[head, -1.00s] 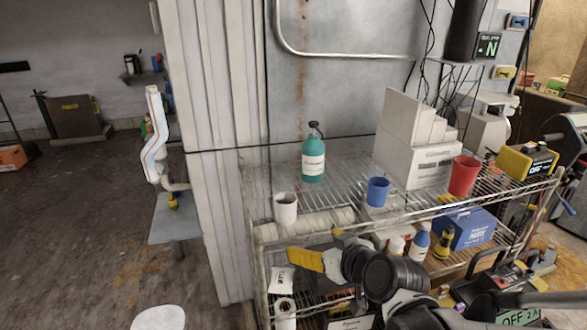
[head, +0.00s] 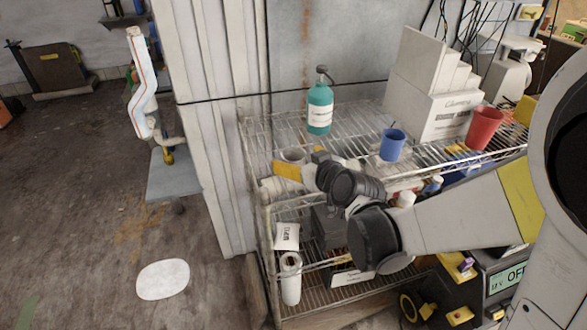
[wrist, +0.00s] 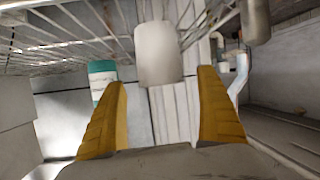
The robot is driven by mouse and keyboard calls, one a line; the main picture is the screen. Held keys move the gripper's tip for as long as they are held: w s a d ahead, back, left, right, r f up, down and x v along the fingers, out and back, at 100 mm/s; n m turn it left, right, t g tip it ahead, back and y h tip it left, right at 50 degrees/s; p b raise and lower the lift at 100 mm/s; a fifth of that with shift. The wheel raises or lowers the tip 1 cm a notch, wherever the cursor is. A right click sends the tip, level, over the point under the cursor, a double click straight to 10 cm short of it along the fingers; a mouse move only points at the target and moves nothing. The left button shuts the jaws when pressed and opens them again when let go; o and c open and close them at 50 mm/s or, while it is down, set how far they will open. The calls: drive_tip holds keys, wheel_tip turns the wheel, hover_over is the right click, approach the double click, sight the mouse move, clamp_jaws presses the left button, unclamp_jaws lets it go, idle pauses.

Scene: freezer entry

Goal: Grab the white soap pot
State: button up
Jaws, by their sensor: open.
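A white pot (head: 292,155), likely the soap pot, stands near the left front corner of the wire shelf's top level. In the head view it is partly hidden behind my gripper (head: 288,167), so its contents do not show. In the wrist view the white pot (wrist: 157,52) appears just past and between the two yellow fingertips of my gripper (wrist: 162,77). The fingers are spread wide, with visible gaps on both sides of the pot. My gripper is open and empty.
A teal pump bottle (head: 320,108) stands behind the pot, and a blue cup (head: 393,144), red cup (head: 484,128) and white box (head: 445,117) are to the right. Below are a white roll (head: 290,279) and a small packet (head: 287,236). The floor at left is mostly open.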

drive_tip(key=x, duration=0.3)
drive_tip(key=shift+b, duration=0.35)
drive_tip(key=shift+s+r, duration=0.1)
drive_tip(key=shift+c, duration=1.3)
drive_tip(key=c, duration=1)
